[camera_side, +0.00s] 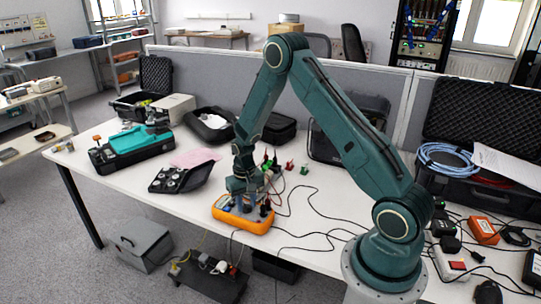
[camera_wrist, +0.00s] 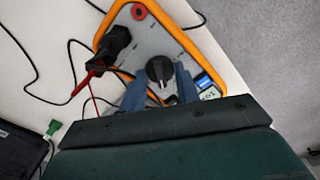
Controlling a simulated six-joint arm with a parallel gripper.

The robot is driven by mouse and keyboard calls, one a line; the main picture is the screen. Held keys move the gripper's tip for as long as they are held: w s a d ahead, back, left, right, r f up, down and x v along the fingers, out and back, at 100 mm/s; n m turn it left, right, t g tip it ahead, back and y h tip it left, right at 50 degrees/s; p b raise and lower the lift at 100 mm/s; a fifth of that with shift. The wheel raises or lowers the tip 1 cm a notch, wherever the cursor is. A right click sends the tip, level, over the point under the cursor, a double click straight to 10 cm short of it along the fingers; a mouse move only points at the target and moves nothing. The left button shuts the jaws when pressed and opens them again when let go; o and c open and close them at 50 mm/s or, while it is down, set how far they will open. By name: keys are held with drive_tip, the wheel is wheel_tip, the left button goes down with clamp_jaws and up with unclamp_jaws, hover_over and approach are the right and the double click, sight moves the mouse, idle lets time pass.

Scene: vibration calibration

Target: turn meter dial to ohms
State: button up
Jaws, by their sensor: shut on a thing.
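The meter (camera_side: 243,222) is an orange-cased unit with a grey face, lying on the white table below my gripper in the side view. In the wrist view the meter (camera_wrist: 194,48) fills the upper middle. Its round black dial (camera_wrist: 160,70) sits between the blue fingers of my gripper (camera_wrist: 161,84), which is shut on the dial. The dial has a pale pointer line; its markings are too small to read. A small blue-edged display (camera_wrist: 206,84) is right of the dial. In the side view my gripper (camera_side: 240,200) hides the dial.
A black plug (camera_wrist: 113,45) and red and black leads are in the meter's left side. Loose black cables (camera_side: 312,232) cross the table right of the meter. An open black case (camera_side: 178,178) stands to the left, and a teal device (camera_side: 133,149) lies farther left.

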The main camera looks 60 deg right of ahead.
sight(247, 205)
drive_tip(key=shift+m, duration=0.6)
drive_tip(key=o, duration=1)
drive_tip(key=shift+r, duration=0.15)
wheel_tip(247, 205, up, 14)
drive_tip(key=shift+f, duration=0.2)
